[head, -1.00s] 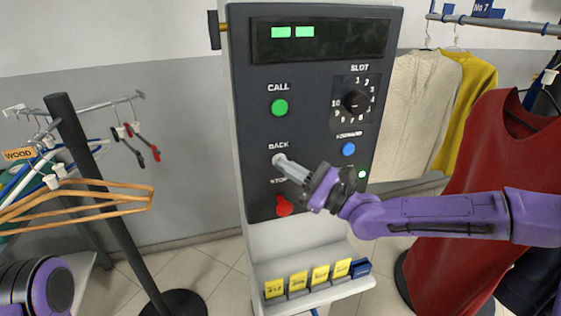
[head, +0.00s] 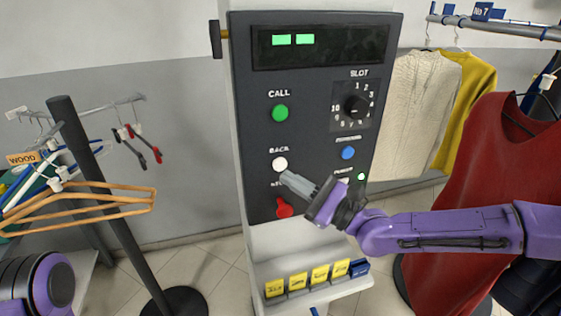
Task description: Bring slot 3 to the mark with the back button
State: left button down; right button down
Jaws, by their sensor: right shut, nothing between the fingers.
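The dark control panel (head: 310,130) stands upright in the middle of the head view. Its white BACK button (head: 280,164) is uncovered, with the green CALL button (head: 280,113) above it and a red knob (head: 285,208) below. A blue button (head: 348,153) and the SLOT dial (head: 355,104) are on the right side. The display (head: 318,46) shows two green blocks. My right gripper (head: 285,178) is shut and empty, its tips just below and right of the BACK button, seemingly off it. Only part of my left arm shows at lower left; its gripper is out of view.
A ledge (head: 340,288) below the panel holds yellow tags (head: 298,282) and a blue one. Wooden hangers (head: 90,200) on a dark stand are at left. A red garment (head: 480,200) hangs at right, a cream sweater (head: 415,110) and yellow top (head: 470,100) behind.

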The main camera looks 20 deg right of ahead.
jog(key=s+p, duration=0.1)
jog(key=s, duration=0.2)
jog(key=shift+s+p, duration=0.2)
jog(key=shift+p, duration=0.1)
